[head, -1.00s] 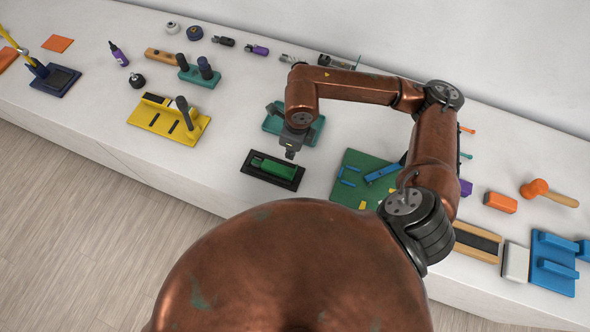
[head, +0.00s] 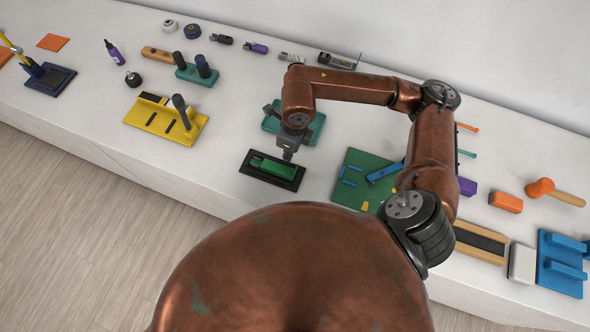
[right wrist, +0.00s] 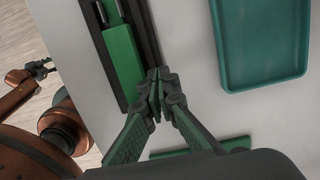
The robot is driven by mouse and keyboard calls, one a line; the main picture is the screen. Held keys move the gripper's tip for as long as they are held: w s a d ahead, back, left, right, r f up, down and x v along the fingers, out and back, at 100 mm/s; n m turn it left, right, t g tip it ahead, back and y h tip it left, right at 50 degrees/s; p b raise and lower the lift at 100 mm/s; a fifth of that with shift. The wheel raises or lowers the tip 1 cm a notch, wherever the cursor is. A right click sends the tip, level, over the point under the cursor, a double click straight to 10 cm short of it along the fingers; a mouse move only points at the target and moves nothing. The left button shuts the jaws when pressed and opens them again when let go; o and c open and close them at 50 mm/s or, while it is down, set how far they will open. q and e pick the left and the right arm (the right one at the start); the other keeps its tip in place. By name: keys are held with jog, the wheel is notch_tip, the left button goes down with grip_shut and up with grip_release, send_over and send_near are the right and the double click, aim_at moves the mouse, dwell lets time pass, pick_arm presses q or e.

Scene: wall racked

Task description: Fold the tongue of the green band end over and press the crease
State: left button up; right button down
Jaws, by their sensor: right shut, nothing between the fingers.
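The green band end (head: 272,167) lies lengthwise in a flat black holder (head: 290,184) on the bench. My left gripper (right wrist: 43,68) seems to show small at the wrist view's left, away from the band.
A teal tray (head: 316,130) lies just behind the holder, partly hidden by my right arm. A green board (head: 345,190) with blue parts lies to the right. A yellow fixture (head: 150,117) stands to the left, with bare bench between it and the holder.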

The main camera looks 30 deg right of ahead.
jog(key=shift+w+a+f+b, duration=0.1)
jog(key=shift+f+b, duration=1.3)
jog(key=shift+b, duration=0.1)
dwell(1.2)
jog(key=shift+r, duration=0.1)
dwell(0.7)
jog(key=r+p, duration=0.1)
jog(key=r, duration=0.1)
jog(key=r+p, duration=0.1)
jog(key=r, duration=0.1)
jog(key=r+p, duration=0.1)
jog(key=r, duration=0.1)
jog(key=shift+s+d+r, duration=0.25)
jog(key=shift+s+r, duration=0.05)
jog(key=shift+r, duration=0.1)
dwell(0.3)
